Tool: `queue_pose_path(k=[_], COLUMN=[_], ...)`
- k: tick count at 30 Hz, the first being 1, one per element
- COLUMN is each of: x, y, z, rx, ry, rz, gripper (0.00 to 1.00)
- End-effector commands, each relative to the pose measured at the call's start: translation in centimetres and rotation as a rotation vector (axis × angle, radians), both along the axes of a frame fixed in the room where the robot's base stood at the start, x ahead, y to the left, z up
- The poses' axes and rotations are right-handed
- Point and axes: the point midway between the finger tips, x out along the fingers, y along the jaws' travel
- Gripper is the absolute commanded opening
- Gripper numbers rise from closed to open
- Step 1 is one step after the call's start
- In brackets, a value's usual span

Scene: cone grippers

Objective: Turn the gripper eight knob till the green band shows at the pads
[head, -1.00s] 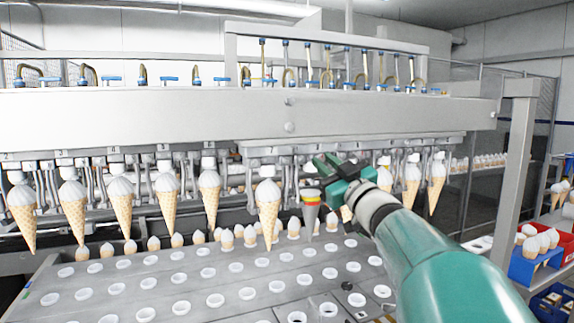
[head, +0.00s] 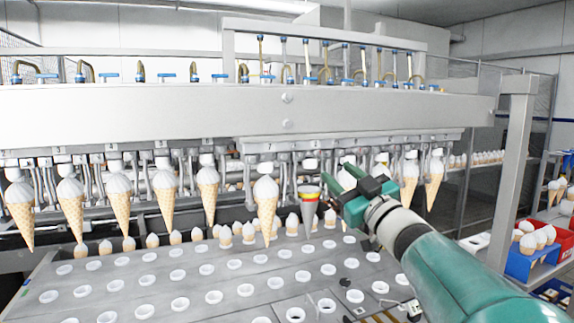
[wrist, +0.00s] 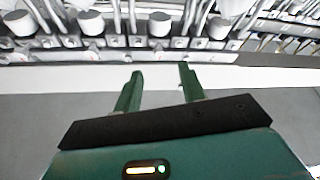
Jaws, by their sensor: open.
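A grey cone with coloured bands near its top (head: 309,212) hangs point down just right of the station labelled 7. Red and yellow bands show; a green one is too small to make out. A white knob (head: 309,165) sits above this cone, seemingly gripper eight's. My gripper (head: 335,188) is open and empty, just right of the banded cone and apart from the knob. In the wrist view my gripper (wrist: 160,69) has nothing between its fingers, and a white knob (wrist: 160,24) lies beyond the gap. Which station that knob belongs to I cannot tell.
Ice cream cones hang along the row, one (head: 266,208) left of the banded cone and others (head: 410,180) to the right, partly behind my arm. Below is a grey plate with white-ringed holes (head: 230,275). A steel beam (head: 180,115) runs above. A post (head: 507,180) stands right.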

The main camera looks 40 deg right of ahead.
Motion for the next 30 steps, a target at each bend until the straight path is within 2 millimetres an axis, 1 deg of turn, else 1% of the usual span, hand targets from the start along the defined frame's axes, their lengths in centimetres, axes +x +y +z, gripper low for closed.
queue_pose_path(k=[1,6,9,12,16,30], x=[-1.2,-4.4,-5.8,-6.5,-6.9,-6.8], y=[0.2,0.8,1.0,1.2,1.3,1.2], z=[-0.4,-1.7,-2.2,-2.6,-2.7,-2.7], rx=[0.0,0.0,0.0,0.0,0.0,0.0], ry=[-0.003,-0.003,-0.002,-0.001,-0.001,0.0], rz=[-0.001,-0.001,0.0,0.0,0.0,0.0], gripper=[0.41,0.41,0.41,0.41,0.41,0.41])
